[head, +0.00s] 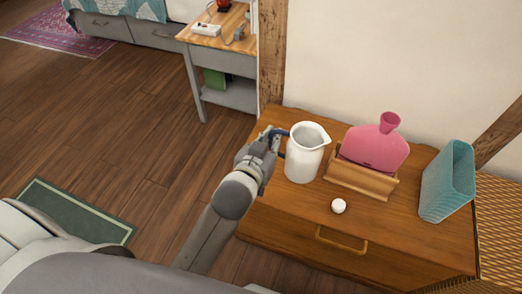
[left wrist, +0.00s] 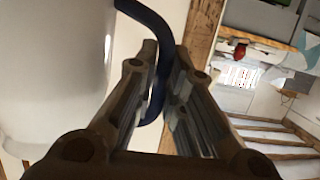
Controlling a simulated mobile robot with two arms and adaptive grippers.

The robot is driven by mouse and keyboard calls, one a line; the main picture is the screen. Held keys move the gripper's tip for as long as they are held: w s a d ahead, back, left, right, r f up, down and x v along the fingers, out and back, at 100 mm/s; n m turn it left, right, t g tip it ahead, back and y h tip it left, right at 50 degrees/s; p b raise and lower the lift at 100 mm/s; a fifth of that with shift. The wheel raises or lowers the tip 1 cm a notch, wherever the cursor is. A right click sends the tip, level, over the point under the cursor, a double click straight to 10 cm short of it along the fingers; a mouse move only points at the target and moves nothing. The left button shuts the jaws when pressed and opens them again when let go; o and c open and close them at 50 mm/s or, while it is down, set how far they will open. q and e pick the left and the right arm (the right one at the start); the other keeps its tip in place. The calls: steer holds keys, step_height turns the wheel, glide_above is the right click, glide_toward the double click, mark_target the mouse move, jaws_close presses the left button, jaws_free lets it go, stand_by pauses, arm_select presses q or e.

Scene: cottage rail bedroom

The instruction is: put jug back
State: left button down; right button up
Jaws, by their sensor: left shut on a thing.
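The white jug (head: 304,155) with a dark blue handle appears upright at the left side of the wooden chest top (head: 290,207). My left gripper (head: 270,143) is at the handle, on the jug's left side. In the left wrist view, the gripper's fingers (left wrist: 163,95) are closed around the blue handle (left wrist: 155,30), with the jug's white body (left wrist: 55,75) at the left. I cannot tell whether the jug's base touches the chest top. My right gripper is not in view.
A pink hot-water bottle (head: 375,148) sits in a wooden holder (head: 360,178) right of the jug. A small white round object (head: 338,206) lies in front. A teal container (head: 447,182) stands at the right. A side table (head: 222,61) stands behind, left.

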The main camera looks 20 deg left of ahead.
arm_select(q)
steer(key=shift+w+a+f+b, duration=0.75)
steer(key=shift+w+a+f, duration=0.65)
steer(key=shift+f, duration=0.6)
steer(key=shift+w+a+f+b, duration=0.7)
steer(key=shift+w+a+f, duration=0.45)
steer(key=shift+a+f, duration=0.7)
steer(key=shift+w+a+f+b, duration=0.75)
steer(key=shift+w+a+f, duration=0.6)
steer(key=shift+f, duration=0.75)
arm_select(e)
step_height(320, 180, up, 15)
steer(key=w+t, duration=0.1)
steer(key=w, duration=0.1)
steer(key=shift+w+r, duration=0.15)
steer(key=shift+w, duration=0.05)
arm_select(q)
steer(key=shift+s+f, duration=0.1)
steer(key=shift+f, duration=0.05)
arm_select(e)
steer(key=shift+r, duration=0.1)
arm_select(q)
steer(key=c, duration=1.8)
jaws_free()
steer(key=o, duration=0.3)
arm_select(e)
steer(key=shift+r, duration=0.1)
